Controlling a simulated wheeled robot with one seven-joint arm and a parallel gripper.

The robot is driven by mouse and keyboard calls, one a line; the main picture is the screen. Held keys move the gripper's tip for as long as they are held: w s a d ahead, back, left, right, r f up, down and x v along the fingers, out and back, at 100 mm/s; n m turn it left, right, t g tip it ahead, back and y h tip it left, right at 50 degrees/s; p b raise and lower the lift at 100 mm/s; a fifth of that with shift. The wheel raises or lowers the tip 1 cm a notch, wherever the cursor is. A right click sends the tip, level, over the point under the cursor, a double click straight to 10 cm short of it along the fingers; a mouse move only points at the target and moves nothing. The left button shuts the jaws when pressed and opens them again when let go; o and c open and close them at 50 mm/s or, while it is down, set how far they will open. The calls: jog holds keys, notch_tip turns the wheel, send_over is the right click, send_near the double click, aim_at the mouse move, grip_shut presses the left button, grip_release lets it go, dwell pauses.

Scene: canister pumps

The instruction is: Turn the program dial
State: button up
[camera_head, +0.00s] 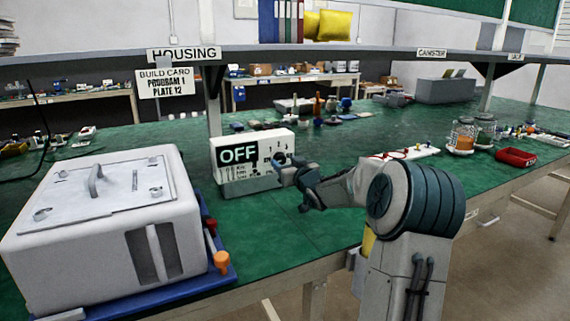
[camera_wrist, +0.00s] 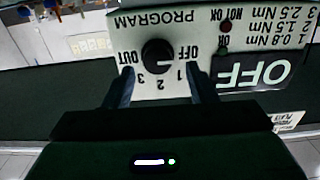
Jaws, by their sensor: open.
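The white control box (camera_head: 228,178) stands on the green bench, its display (camera_head: 238,154) reading OFF. In the wrist view its panel (camera_wrist: 185,20) appears upside down. The round black program dial (camera_wrist: 157,54) is there, with OFF, 1, 2, 3 and OUT printed around it. The dial's pointer is too dark to read surely. My gripper (camera_wrist: 160,72) is open, its two fingers on either side of the dial; contact cannot be told. In the head view my gripper (camera_head: 286,172) is at the box's right front and hides part of the panel.
A build card (camera_head: 164,83) reads PROGRAM 1, PLATE 12. A large white housing (camera_head: 105,235) on a blue base stands at the left. The bench in front of the box is clear.

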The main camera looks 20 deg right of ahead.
jog(key=shift+w, duration=1)
jog(key=c, duration=1)
jog(key=shift+o, duration=0.2)
jog(key=shift+d, duration=0.1)
